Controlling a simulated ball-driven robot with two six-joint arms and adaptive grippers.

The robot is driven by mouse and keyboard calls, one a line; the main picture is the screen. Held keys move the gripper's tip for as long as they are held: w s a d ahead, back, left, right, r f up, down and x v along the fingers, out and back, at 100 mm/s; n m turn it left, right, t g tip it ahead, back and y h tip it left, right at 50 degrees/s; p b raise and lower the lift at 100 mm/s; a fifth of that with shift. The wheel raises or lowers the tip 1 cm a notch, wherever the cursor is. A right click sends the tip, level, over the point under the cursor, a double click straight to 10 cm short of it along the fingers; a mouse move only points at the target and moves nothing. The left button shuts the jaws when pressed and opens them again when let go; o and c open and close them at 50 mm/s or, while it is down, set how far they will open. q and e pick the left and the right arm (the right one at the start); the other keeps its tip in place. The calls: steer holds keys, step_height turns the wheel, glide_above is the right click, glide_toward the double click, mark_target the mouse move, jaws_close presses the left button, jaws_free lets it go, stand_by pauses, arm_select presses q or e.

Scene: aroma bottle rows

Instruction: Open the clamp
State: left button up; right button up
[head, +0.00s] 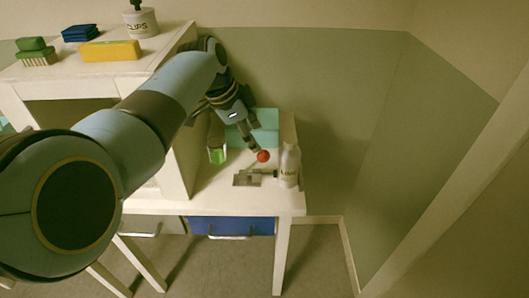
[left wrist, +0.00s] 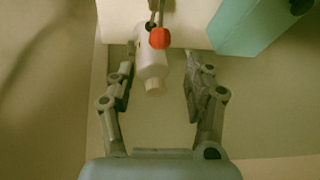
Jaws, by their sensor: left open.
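The clamp (head: 247,179) is a small grey metal piece on the low table, with a rod ending in a red ball knob (head: 263,156). The knob also shows in the left wrist view (left wrist: 159,38), in front of the white bottle. A white labelled bottle (head: 289,166) stands right of the clamp; it shows between and beyond my fingers in the left wrist view (left wrist: 152,70). My left gripper (head: 252,138) is open and empty, just above and behind the knob in the head view. The clamp's body is mostly out of the left wrist view. My right gripper is not in view.
A teal box (head: 265,138) stands behind the knob and shows in the left wrist view (left wrist: 250,25). A green bottle (head: 217,150) stands left of it. The white cabinet (head: 181,165) rises at the left.

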mark_target(262, 151)
arm_select(q)
steer(key=b+x, duration=0.4)
steer(key=x, duration=0.4)
steer(key=shift+f+b, duration=0.35)
steer(key=shift+b, duration=0.05)
steer(key=shift+w+d+f, duration=0.15)
steer(key=shift+d+f, duration=0.1)
jaws_close()
